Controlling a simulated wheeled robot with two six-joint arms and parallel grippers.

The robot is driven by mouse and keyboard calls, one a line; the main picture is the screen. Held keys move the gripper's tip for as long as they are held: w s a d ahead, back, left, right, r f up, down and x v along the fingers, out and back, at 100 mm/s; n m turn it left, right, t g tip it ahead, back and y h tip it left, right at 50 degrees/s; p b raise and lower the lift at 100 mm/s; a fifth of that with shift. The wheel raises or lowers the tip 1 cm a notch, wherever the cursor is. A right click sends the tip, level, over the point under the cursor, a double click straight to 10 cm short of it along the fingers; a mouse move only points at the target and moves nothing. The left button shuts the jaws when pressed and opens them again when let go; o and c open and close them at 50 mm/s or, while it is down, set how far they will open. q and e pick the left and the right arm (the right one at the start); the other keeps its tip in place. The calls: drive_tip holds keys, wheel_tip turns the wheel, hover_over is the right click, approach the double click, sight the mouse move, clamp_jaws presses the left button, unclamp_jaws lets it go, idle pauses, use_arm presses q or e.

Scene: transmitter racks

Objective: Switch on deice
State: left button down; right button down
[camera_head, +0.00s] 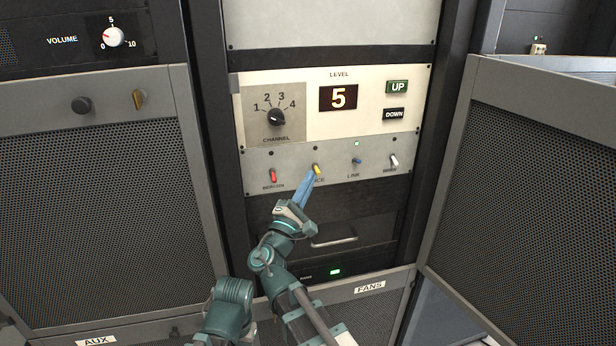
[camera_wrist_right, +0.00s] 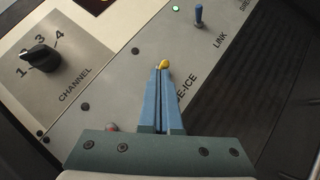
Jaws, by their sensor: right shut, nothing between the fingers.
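The de-ice switch is a small yellow toggle (camera_head: 316,169) on the grey switch panel (camera_head: 337,163), second from the left. The lamp above it is dark. My right gripper (camera_head: 308,178) is shut and empty, with its blue fingertips right at the yellow toggle from below. In the right wrist view the shut fingertips (camera_wrist_right: 164,70) meet the yellow toggle (camera_wrist_right: 165,63); whether they touch cannot be told. The gripper partly hides the de-ice label. My left gripper is not in view.
A red toggle (camera_head: 273,175) sits left of the yellow one; a blue toggle (camera_head: 357,161) with a lit green lamp and a white toggle (camera_head: 394,160) sit to the right. Above is the channel knob (camera_head: 276,117). A drawer handle (camera_head: 334,241) lies below. Mesh doors (camera_head: 100,220) flank the rack.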

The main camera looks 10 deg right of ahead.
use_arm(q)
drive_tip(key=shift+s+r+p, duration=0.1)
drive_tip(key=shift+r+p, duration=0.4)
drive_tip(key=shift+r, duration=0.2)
use_arm(e)
drive_tip(key=shift+s+r+y, duration=0.15)
drive_tip(key=shift+r+y, duration=0.15)
drive_tip(key=shift+r, duration=0.25)
drive_tip(key=shift+s+f, duration=0.1)
drive_tip(key=shift+s, duration=0.05)
